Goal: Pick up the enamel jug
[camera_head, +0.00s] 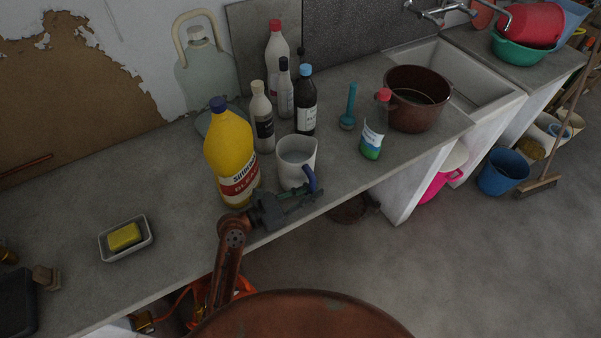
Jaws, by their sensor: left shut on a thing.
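The enamel jug (297,163) is white with a blue handle (309,179) and stands upright at the front of the grey counter. My left gripper (309,187) reaches in from the left along the counter's front edge and is shut on the jug's blue handle. The gripper partly covers the lower front of the jug, so I cannot tell whether the base touches the counter. My right gripper is not in view.
A yellow bleach bottle (231,155) stands close left of the jug. Several bottles stand behind it. A white-green bottle (372,135) and brown pot (417,98) are to the right. A soap dish (126,254) sits left; the counter (70,215) around it is mostly clear.

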